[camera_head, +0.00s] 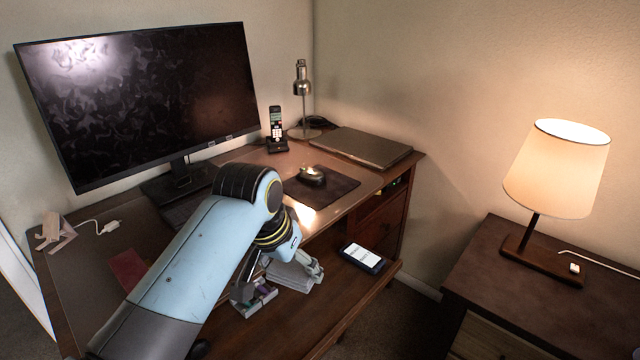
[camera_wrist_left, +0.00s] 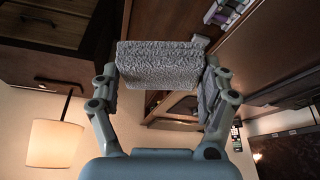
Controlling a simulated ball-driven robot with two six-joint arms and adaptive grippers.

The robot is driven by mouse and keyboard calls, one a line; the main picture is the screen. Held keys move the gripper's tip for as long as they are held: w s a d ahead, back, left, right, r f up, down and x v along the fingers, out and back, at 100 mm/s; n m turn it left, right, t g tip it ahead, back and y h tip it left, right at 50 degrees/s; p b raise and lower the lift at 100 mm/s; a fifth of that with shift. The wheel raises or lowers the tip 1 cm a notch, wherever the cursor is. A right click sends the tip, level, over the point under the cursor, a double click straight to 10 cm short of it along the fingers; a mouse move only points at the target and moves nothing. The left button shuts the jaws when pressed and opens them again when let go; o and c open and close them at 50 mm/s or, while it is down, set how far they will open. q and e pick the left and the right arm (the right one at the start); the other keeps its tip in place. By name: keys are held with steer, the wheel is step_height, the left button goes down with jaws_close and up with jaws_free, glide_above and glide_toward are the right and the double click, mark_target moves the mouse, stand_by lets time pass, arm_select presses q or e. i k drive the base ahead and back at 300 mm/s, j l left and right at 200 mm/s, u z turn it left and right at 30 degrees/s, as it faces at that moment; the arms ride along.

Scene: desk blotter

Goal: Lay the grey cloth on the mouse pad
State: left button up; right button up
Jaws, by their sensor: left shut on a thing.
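The grey cloth (camera_wrist_left: 158,65) is a folded, fluffy light-grey bundle, in the left wrist view between the two fingers of my left gripper (camera_wrist_left: 160,75), which is shut on it. In the head view the left gripper (camera_head: 300,272) is over the front of the desk, with part of the cloth (camera_head: 288,278) showing pale beside it; the arm hides some of it. The dark mouse pad (camera_head: 342,186) lies farther back on the desk, apart from the gripper. A computer mouse (camera_head: 312,176) sits at its back left part. My right gripper is not in view.
A phone (camera_head: 362,257) lies near the front edge, right of the gripper. A small organiser (camera_head: 255,299) is just left of the cloth. A closed laptop (camera_head: 360,146) is behind the pad, beside a desk lamp (camera_head: 302,95) and cordless phone (camera_head: 276,128). A monitor (camera_head: 140,100) stands left.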

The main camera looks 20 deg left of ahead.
mark_target(313, 193)
steer(key=i, duration=1.45)
